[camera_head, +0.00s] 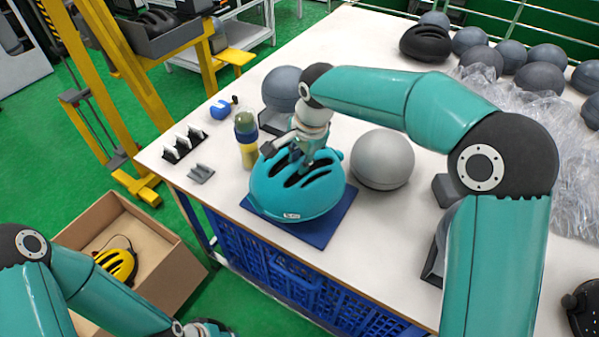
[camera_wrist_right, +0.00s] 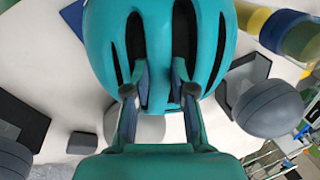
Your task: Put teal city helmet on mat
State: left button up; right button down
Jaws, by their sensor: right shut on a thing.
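The teal city helmet (camera_head: 296,190) sits over the dark blue mat (camera_head: 325,222) near the table's front edge, its vents facing up. I cannot tell whether it rests fully on the mat. My right gripper (camera_head: 303,160) reaches down from above and is shut on the helmet's ribs between the vents. In the right wrist view the fingers (camera_wrist_right: 160,88) reach into the vents of the helmet (camera_wrist_right: 160,35), and a blue corner of the mat (camera_wrist_right: 73,17) shows. My left gripper (camera_head: 207,328) is only partly in view at the bottom edge, so its jaws cannot be judged.
A silver dome (camera_head: 382,159) stands right of the helmet. A stacked yellow, blue and green cylinder (camera_head: 246,138) stands behind it at left. Several grey domes and plastic wrap (camera_head: 560,130) fill the right side. A cardboard box (camera_head: 165,250) with a yellow helmet is on the floor.

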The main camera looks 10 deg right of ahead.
jog(key=x, duration=0.2)
jog(key=s+x, duration=0.1)
jog(key=x, duration=0.1)
jog(key=shift+w+d+f, duration=0.1)
jog(key=shift+d+f, duration=0.1)
jog(key=shift+f, duration=0.05)
jog(key=c, duration=1)
grip_release()
jog(key=v, duration=1.2)
